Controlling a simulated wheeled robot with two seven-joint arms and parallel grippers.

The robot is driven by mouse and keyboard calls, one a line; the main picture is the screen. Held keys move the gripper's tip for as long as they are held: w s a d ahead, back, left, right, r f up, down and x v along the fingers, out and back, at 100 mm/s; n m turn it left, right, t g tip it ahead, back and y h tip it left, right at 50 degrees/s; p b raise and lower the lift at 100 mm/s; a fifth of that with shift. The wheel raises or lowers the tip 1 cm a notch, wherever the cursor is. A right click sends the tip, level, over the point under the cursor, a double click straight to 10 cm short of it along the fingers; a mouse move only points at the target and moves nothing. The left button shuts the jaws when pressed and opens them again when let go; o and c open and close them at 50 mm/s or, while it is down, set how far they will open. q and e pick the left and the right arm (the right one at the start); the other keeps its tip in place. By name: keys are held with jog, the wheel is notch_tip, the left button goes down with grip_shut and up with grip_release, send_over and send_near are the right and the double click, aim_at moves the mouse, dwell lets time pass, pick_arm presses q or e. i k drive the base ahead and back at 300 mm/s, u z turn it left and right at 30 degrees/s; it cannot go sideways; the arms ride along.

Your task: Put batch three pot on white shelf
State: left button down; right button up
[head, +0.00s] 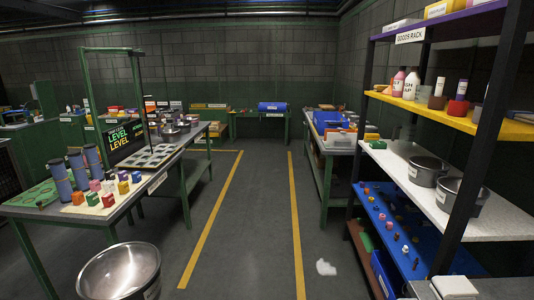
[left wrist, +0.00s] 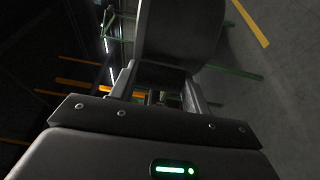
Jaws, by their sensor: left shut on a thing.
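A steel pot (head: 118,270) with a pale label on its side is at the bottom left of the head view, its open top facing up and its lower part cut off by the frame. In the left wrist view my left gripper (left wrist: 160,75) is shut on the pot, whose grey wall (left wrist: 180,30) rises beyond the fingers. The white shelf (head: 425,185) is on the rack at the right, below the yellow shelf. Two labelled pots stand on it, one farther back (head: 426,171) and one nearer (head: 461,196). My right gripper is out of view.
The rack's dark post (head: 487,135) stands before the white shelf's near part. A blue shelf (head: 385,220) with small items lies below. A table with coloured blocks (head: 92,199) is at left. The floor (head: 245,220) between is mostly clear, with a white patch (head: 325,267).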

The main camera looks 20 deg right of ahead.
aim_at(406, 165)
jog(key=z, duration=0.05)
jog(key=i, duration=2.95)
jog(key=z, duration=3.1)
